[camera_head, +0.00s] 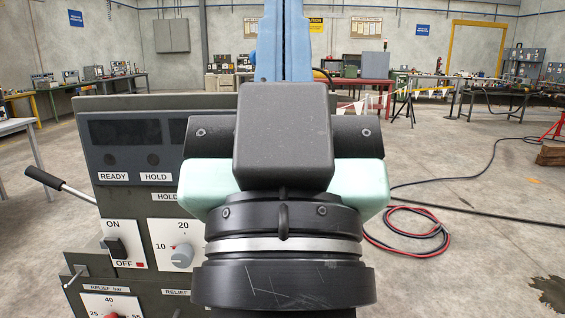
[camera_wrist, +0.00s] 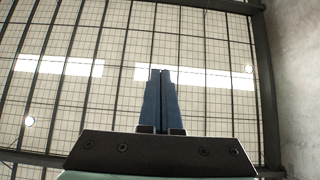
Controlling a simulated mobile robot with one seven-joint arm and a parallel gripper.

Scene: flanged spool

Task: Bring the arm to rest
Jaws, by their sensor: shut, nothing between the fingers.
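My gripper (camera_head: 284,30) is raised close in front of the body camera, its blue fingers pointing up and cut off by the top edge of that view. In the wrist view my gripper (camera_wrist: 160,76) shows its two blue fingers side by side, pressed together with only a thin dark line between them. It is shut and empty. Behind the fingers in the wrist view is the gridded ceiling (camera_wrist: 85,110), so the hand faces upward. No flanged spool shows in either view.
A grey control panel (camera_head: 127,195) with knobs, an ON/OFF switch and a lever stands close at left, partly hidden by my arm. Red and black cables (camera_head: 405,232) lie on the floor at right. Benches (camera_head: 490,97) line the far walls. The floor at right is mostly open.

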